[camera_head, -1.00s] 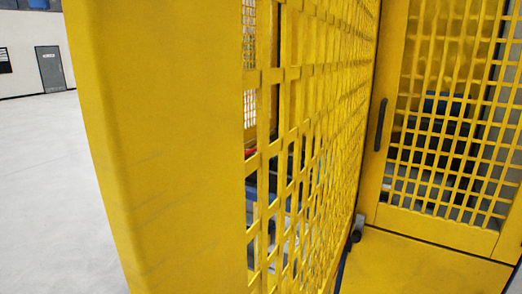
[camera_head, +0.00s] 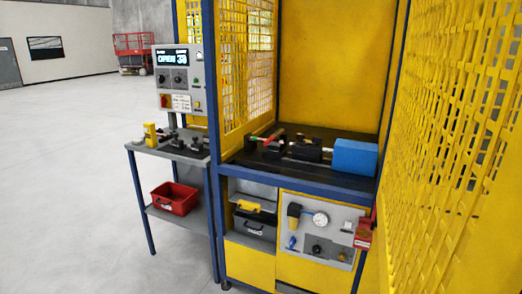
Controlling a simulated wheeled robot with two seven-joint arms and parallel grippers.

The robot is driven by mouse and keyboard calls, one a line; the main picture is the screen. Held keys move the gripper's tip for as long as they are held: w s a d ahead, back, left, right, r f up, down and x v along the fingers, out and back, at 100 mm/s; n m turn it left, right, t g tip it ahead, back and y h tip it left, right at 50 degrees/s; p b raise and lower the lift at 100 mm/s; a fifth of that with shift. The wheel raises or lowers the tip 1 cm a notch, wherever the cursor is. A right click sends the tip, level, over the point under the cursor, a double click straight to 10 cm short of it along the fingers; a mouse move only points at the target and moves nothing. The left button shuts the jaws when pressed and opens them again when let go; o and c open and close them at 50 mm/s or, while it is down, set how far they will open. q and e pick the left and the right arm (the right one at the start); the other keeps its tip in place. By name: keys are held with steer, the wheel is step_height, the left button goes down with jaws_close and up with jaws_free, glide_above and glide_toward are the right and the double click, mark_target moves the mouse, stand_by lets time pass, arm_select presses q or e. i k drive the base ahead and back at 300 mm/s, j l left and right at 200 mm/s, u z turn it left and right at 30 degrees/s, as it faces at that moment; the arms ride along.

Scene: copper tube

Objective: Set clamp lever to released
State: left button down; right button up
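Inside the yellow and blue cell, a dark worktop (camera_head: 240,158) carries black clamp blocks (camera_head: 307,149) in a row. A thin red bar with a green part (camera_head: 268,138) slants up at the left end of that row; it may be the clamp lever, but I cannot tell at this size. Its set position cannot be made out. A blue block (camera_head: 355,158) sits at the right end of the row. Neither of my grippers is in view.
A control box (camera_head: 179,78) with a lit display reading "OPEN" stands above a grey side table (camera_head: 190,150) holding small black parts and a yellow item. A red bin (camera_head: 174,198) sits on its lower shelf. A yellow mesh panel (camera_head: 450,150) fills the right side. Floor is clear at left.

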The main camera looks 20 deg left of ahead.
mark_target(275, 136)
steer(key=k+j+z, duration=0.1)
steer(key=j, duration=0.3)
steer(key=k+j+z, duration=0.15)
steer(key=j, duration=0.25)
steer(key=i+j, duration=0.5)
steer(key=i+j+u, duration=0.15)
steer(key=i, duration=1.5)
